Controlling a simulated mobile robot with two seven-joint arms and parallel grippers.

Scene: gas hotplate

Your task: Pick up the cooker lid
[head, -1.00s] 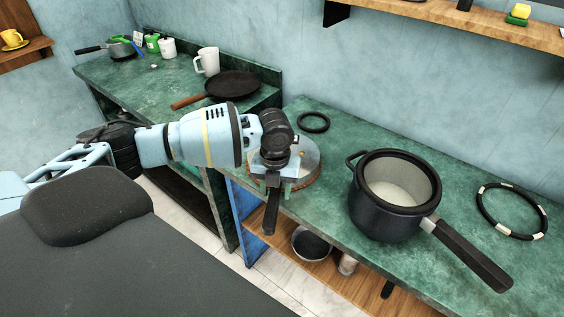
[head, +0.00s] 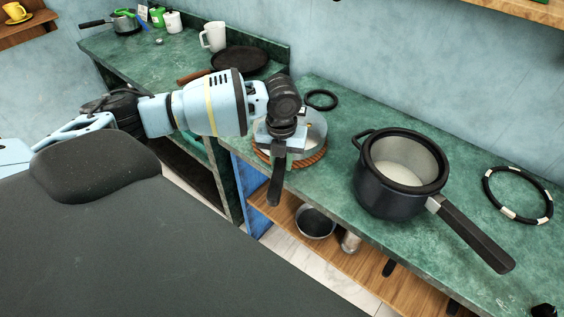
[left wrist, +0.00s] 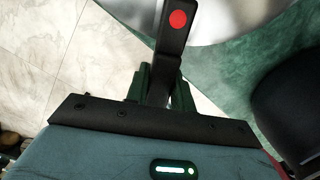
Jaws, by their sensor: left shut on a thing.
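The cooker lid (head: 314,128) is a pale metal disc with a long black handle (head: 274,186). In the head view it is at or just above a round woven mat (head: 318,158); I cannot tell if they touch. My left gripper (head: 281,150) is shut on the lid's handle near the disc, and the wrist hides part of the lid. In the left wrist view the handle (left wrist: 177,42), with a red dot, stands between the fingers (left wrist: 156,82), and the lid's disc (left wrist: 230,15) shows at the top. My right gripper is out of view.
A dark cooker pot (head: 390,190) stands open on the green counter (head: 345,120), its handle pointing front right. A black and white ring (head: 488,190) lies right of it and a small black ring (head: 322,99) behind the lid. A pan (head: 240,61) and mug (head: 214,36) are at back left.

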